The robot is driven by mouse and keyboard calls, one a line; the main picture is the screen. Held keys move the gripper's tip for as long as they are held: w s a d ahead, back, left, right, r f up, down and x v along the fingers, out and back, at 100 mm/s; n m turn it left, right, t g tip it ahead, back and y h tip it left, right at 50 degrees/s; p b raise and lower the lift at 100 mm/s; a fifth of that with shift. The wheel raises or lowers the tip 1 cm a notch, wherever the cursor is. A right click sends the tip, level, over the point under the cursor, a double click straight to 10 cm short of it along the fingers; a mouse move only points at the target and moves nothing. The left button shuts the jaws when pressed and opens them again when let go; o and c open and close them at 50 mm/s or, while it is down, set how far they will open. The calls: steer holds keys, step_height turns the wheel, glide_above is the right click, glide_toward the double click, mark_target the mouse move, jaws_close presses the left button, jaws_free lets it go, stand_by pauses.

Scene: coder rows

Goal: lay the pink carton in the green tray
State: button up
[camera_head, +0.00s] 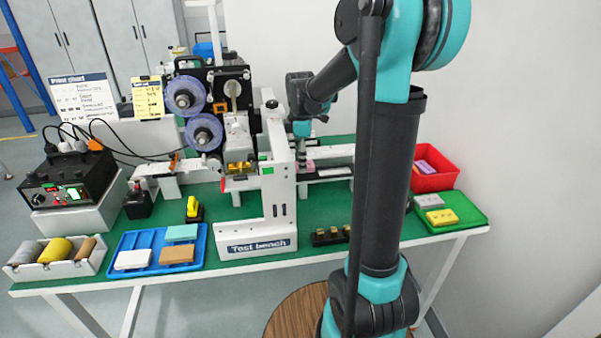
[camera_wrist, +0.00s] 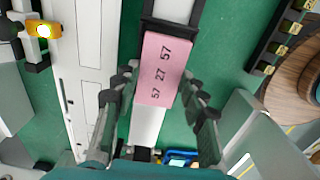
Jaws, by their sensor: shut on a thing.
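The pink carton (camera_wrist: 162,68), printed with "57 27 57", lies on a white rail of the test bench machine in the wrist view. In the head view only a small pink part of it (camera_head: 310,165) shows below my gripper. My gripper (camera_wrist: 160,84) has its fingers on both sides of the carton and is shut on it. A black stop or edge touches or nearly touches the carton's far end. The green tray (camera_head: 470,222) is at the right end of the bench, partly behind my arm. It holds a grey carton and a yellow carton.
The tall white machine post (camera_head: 279,190) stands left of my gripper. A black strip with brass pieces (camera_head: 330,236) lies in front. A blue tray (camera_head: 200,248) with several cartons is on the left.

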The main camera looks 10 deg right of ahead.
steer(key=shift+r, duration=1.5)
